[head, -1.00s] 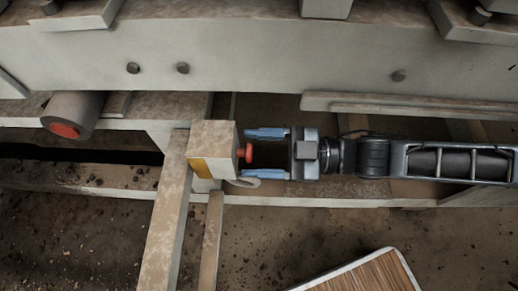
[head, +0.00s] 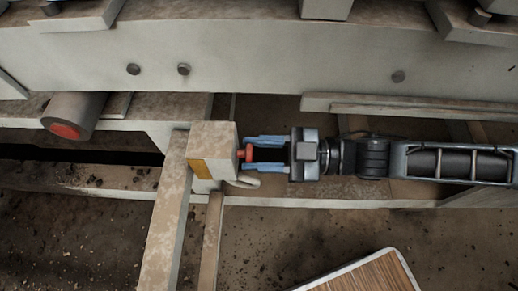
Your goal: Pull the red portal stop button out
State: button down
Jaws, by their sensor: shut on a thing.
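The red stop button (head: 246,153) sticks out of the right face of a beige control box (head: 213,143) with a yellow patch. The box sits on top of a post. My gripper (head: 249,154) comes in from the right with its two blue fingers, one above and one below the button. The fingers are shut on the button, whose red head shows between the fingertips at the box face. The part of the button behind the fingers is partly hidden.
A pale hook-like piece (head: 245,182) hangs just below my lower finger. A long grey beam (head: 280,60) runs above my arm. A grey roller with a red end (head: 65,131) lies at left. A wood-topped panel (head: 365,273) is at the bottom right. Dirt floor lies below.

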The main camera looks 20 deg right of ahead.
jog(key=shift+s+d+p, duration=0.2)
jog(key=shift+d+p, duration=0.25)
jog(key=shift+p, duration=0.3)
jog(key=shift+f, duration=0.1)
jog(key=c, duration=0.7)
grip_release()
jog(key=shift+o, duration=0.2)
jog(key=p+v, duration=0.1)
jog(key=v, duration=0.7)
